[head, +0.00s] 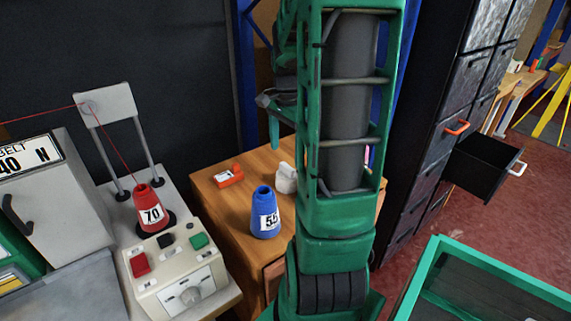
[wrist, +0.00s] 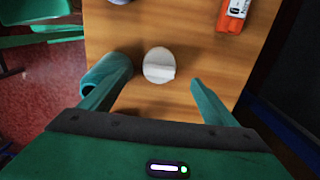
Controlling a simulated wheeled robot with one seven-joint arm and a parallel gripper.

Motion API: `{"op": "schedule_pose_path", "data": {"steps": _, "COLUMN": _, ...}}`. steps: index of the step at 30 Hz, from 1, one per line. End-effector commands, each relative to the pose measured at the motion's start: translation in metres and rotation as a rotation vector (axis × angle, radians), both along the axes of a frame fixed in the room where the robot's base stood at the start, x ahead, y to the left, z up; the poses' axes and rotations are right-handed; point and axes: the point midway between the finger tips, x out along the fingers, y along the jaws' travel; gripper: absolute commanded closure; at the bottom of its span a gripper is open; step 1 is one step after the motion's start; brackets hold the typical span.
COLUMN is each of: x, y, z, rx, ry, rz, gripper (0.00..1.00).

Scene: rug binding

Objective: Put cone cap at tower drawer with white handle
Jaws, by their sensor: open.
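In the wrist view, a small round white piece with a raised rib, which looks like the cone cap (wrist: 158,64), lies on the wooden cabinet top. My gripper (wrist: 160,78) is open above it, one finger on each side, holding nothing. In the head view, a white object (head: 286,178) stands on the cabinet; I cannot tell whether it is the same piece. My arm hides part of the cabinet top there. The black drawer with the white handle (head: 517,169) is pulled out of the dark drawer tower (head: 416,150) at right.
A blue cone marked 55 (head: 265,214) and an orange box (head: 229,176) stand on the wooden cabinet (head: 222,207). A red cone marked 70 (head: 148,208) sits on the machine at left. A tower drawer with an orange handle (head: 457,128) is shut. A green-rimmed bin (head: 500,268) is at front right.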

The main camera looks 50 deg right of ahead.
Motion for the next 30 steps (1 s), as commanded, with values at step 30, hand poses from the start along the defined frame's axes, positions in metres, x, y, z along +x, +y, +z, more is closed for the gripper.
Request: {"op": "schedule_pose_path", "data": {"steps": 30, "x": 0.001, "y": -0.004, "z": -0.055, "rx": 0.001, "ry": -0.001, "rz": 0.000, "gripper": 0.19}}
